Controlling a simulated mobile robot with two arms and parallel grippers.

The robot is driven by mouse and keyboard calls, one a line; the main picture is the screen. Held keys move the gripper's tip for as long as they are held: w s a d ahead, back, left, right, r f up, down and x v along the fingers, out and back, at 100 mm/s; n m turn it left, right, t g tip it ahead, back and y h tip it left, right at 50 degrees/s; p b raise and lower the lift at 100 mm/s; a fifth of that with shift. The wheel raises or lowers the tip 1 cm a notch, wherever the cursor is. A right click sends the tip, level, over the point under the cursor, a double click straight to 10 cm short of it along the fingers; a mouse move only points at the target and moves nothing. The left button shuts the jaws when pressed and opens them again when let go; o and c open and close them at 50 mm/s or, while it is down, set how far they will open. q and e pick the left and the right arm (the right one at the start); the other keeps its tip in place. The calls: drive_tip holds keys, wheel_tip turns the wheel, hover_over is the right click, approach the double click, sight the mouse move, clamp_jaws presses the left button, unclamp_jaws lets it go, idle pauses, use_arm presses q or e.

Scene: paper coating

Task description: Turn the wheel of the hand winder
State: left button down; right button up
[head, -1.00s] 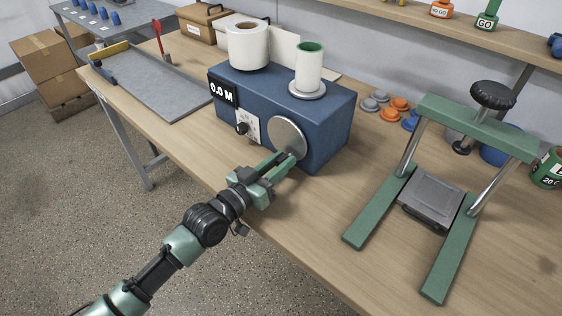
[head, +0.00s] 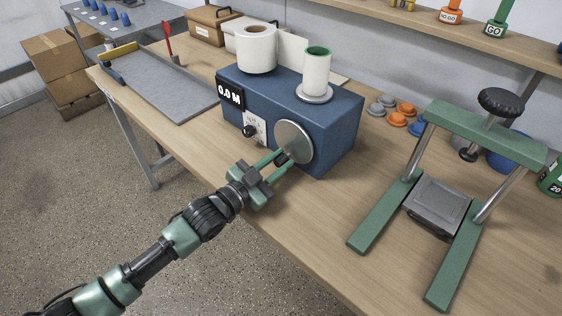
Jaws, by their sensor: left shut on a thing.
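The hand winder is a blue box (head: 330,118) on the wooden bench, with a display reading 0.0 M (head: 230,95) and a small dial panel. Its wheel, a round grey disc (head: 295,139), is on the front face. A small dark handle (head: 282,158) sits at the wheel's lower left. My left gripper (head: 280,159) is shut on this handle, its green fingers on either side of it. A white roll (head: 257,50) and a white roll with a green core (head: 316,70) stand on top of the winder. My right gripper is not in view.
A green press frame (head: 485,132) with a black knob stands to the right. Orange, grey and blue discs (head: 397,118) lie behind, right of the winder. A grey board (head: 165,88) lies to the left. The bench front between winder and press is clear.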

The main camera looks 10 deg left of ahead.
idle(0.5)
use_arm(q)
drive_tip(key=c, duration=1.2)
unclamp_jaws()
drive_tip(key=shift+o, duration=0.2)
drive_tip(key=v, duration=0.7)
drive_tip(key=shift+f+b, duration=0.1)
drive_tip(key=shift+b, duration=0.25)
drive_tip(key=shift+s+a, duration=0.3)
